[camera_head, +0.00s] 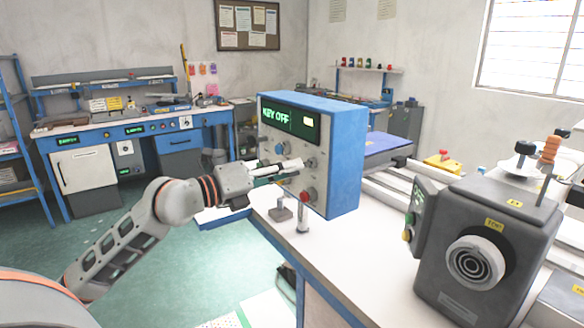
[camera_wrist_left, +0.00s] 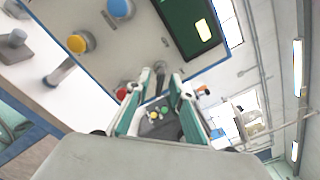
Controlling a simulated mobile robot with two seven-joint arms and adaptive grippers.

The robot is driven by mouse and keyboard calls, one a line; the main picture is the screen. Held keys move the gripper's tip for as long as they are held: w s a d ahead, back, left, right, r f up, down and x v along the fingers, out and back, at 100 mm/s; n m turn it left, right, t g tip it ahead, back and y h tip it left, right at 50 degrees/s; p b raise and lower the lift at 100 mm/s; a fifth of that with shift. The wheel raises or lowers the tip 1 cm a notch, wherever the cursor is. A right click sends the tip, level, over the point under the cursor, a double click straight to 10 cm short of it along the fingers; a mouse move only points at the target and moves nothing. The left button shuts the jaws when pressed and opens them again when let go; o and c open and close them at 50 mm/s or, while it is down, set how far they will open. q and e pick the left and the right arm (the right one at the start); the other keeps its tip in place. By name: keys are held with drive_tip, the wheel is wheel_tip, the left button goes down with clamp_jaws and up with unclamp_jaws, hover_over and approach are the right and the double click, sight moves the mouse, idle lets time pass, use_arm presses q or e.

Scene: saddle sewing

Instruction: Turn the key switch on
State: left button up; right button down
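A blue control box (camera_head: 342,150) stands on the white bench. Its lit green display (camera_head: 291,122) reads "KEY OFF"; the display also shows in the left wrist view (camera_wrist_left: 190,30). My left gripper (camera_head: 298,166) is at the lower front of the panel, covering part of it. In the left wrist view its two green-edged fingers (camera_wrist_left: 160,76) are apart. A small grey part (camera_wrist_left: 159,68) of the panel shows between or just beyond the fingertips; I cannot tell whether they touch it or whether it is the key switch. My right gripper is not in view.
A red knob (camera_head: 307,196) sits low on the panel, below my left gripper. A small metal post (camera_head: 302,217) stands on the bench before the box. A dark grey machine (camera_head: 487,250) stands at the right. Bare white bench top (camera_head: 350,250) lies between them.

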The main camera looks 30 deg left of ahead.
use_arm(q)
drive_tip(key=shift+w+d, duration=0.25)
drive_tip(key=shift+w, duration=0.4)
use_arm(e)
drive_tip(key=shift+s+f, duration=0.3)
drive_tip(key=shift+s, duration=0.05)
use_arm(q)
clamp_jaws()
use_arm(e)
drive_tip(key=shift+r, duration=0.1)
